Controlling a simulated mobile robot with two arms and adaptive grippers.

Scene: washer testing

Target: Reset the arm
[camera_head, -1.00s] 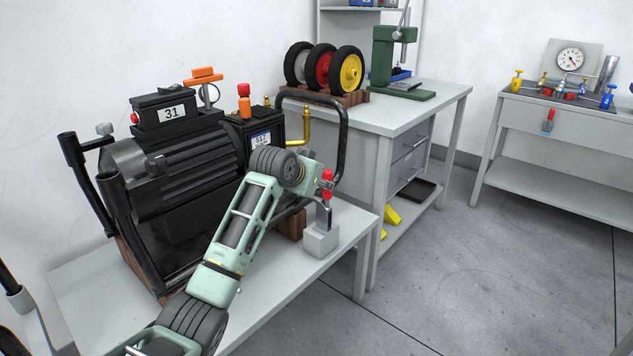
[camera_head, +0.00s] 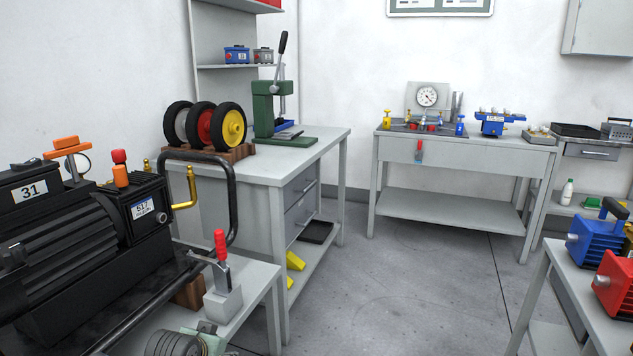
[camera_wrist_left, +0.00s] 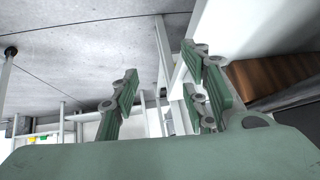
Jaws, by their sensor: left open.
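My left arm (camera_head: 180,343) shows only as a short piece of grey and pale green link at the bottom edge of the head view, below the clamp block. Its gripper (camera_wrist_left: 160,85) shows in the left wrist view, with its green fingers spread wide apart and nothing between them. The fingers appear against the floor and pale table legs. My right arm and gripper are in neither view.
A black pump (camera_head: 75,260) and a red-handled clamp (camera_head: 221,246) stand close on the near left bench. Wheels (camera_head: 229,127) and a green press (camera_head: 270,112) stand on the bench behind. Blue (camera_head: 597,238) and red units sit at right. The middle floor is clear.

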